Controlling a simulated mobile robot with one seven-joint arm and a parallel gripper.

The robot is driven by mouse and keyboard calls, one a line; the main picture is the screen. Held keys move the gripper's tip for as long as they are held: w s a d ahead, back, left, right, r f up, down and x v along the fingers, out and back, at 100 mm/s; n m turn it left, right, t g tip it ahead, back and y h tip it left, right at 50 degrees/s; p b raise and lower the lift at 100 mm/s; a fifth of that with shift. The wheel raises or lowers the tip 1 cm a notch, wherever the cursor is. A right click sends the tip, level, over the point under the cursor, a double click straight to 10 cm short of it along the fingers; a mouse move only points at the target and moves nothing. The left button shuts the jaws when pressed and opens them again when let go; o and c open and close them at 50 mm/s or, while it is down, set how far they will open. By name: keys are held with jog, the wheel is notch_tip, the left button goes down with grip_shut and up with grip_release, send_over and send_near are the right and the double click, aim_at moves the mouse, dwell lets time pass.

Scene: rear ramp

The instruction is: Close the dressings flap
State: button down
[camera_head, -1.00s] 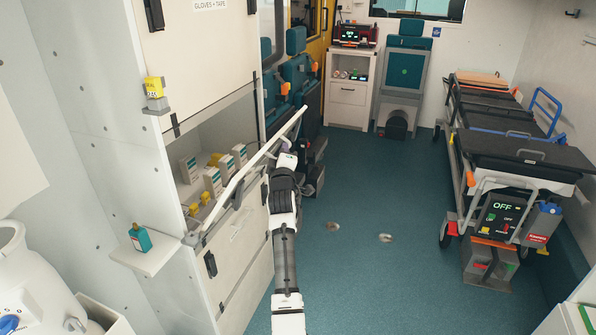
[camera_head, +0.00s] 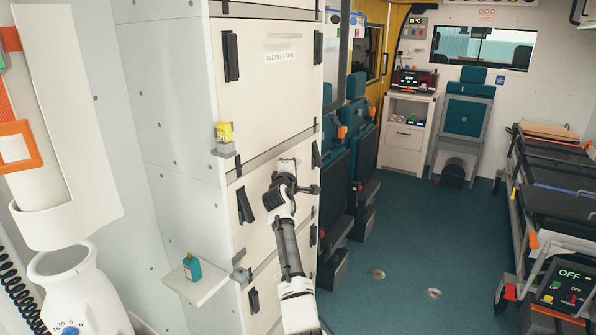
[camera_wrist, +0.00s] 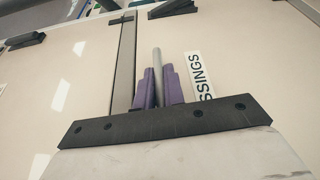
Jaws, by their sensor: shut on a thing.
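The dressings flap (camera_head: 262,232) is the cream panel below the gloves and tape door. It stands upright and looks level with the cabinet front, covering the shelf opening. My gripper (camera_wrist: 158,88) is at the flap's upper part. Its purple fingers are shut on a thin grey bar, the flap's handle (camera_wrist: 157,60), beside the partly hidden "…SSINGS" label (camera_wrist: 202,80). In the head view my arm covers the middle of the flap and hides the fingertips.
A yellow box (camera_head: 224,132) sits on a small bracket at the cabinet corner. A teal bottle (camera_head: 191,267) stands on a side shelf (camera_head: 204,290). The stretcher (camera_head: 560,205) is at the right. The floor (camera_head: 400,240) between is clear.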

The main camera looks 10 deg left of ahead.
jog(key=shift+a+r, duration=0.25)
jog(key=shift+r, duration=0.2)
jog(key=c, duration=1.9)
grip_release()
jog(key=o, duration=0.4)
jog(key=shift+w+a+f, duration=0.1)
jog(key=shift+a+f, duration=0.15)
jog(key=shift+d, duration=0.1)
jog(key=shift+f, duration=0.1)
jog(key=shift+d, duration=0.1)
jog(key=shift+s, duration=0.4)
jog(key=s+b, duration=0.3)
jog(key=s, duration=1)
jog(key=shift+d+r, duration=0.3)
jog(key=shift+d, duration=0.15)
